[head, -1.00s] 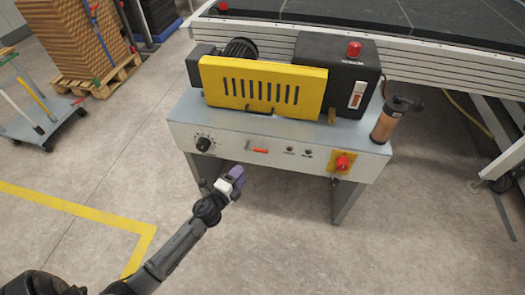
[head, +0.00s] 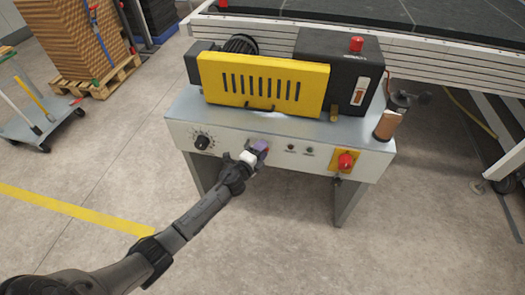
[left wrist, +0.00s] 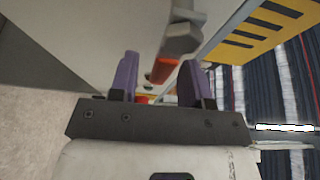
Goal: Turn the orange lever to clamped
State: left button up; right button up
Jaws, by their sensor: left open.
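The orange lever (left wrist: 164,69) shows in the left wrist view, with its grey mount (left wrist: 182,38) on the pale front panel of the machine. In the head view my left gripper covers the lever. My left gripper (head: 260,147) is at the front panel, right of the round black dial. In the left wrist view its two purple fingers (left wrist: 159,62) stand apart, with the orange lever showing between them, nearer the right finger. I cannot tell whether a finger touches it. My right gripper is not in view.
The front panel (head: 225,143) carries a black dial (head: 202,142), small indicators and a red knob on a yellow plate (head: 345,161). A yellow guard (head: 262,82) sits above. A copper-coloured cylinder (head: 388,124) stands at the right end. The floor in front is free.

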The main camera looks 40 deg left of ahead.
pick_arm(q)
jog(key=shift+w, duration=0.45)
jog(key=shift+c, duration=0.2)
grip_shut()
